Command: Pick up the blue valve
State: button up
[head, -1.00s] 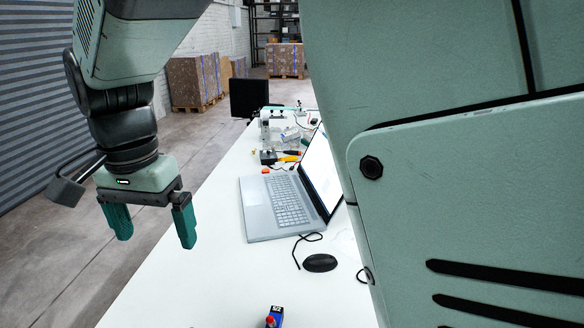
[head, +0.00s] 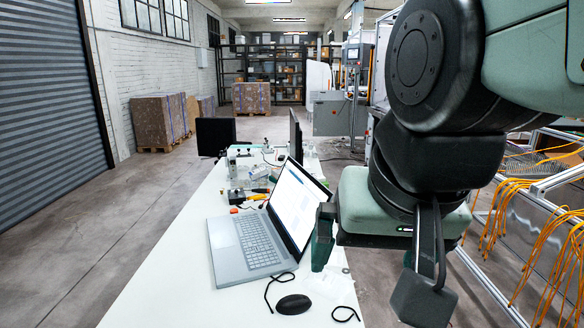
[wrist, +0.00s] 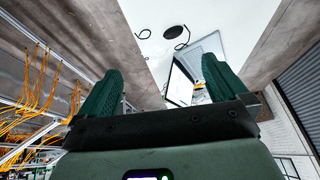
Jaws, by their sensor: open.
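The blue valve does not show in the head view or the wrist view now. My gripper (head: 362,265) is at the right side of the table, just right of the laptop screen in the head view. Its green fingers are spread apart with nothing seen between them. One finger is plain beside the screen; the other is mostly hidden by my wrist. In the wrist view my gripper (wrist: 162,74) is open, with the table's edge and the laptop beyond the fingers.
A laptop (head: 242,246), a black mouse (head: 293,304) and loose cables lie on the white table (head: 170,280). Small tools and parts are farther back. A metal frame with orange cables (head: 500,215) stands to the right. The table's front left is clear.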

jog(key=d, duration=0.1)
jog(key=s, duration=0.1)
jog(key=s+d, duration=0.1)
jog(key=shift+s+d+f+n+t+h, duration=0.1)
jog(key=shift+d+f+n+t+h, duration=0.2)
jog(key=shift+d+f, duration=0.05)
jog(key=shift+c, duration=0.6)
jog(key=shift+s+d, duration=0.15)
jog(key=shift+c, duration=1.3)
jog(key=shift+f, duration=0.1)
jog(key=c, duration=0.3)
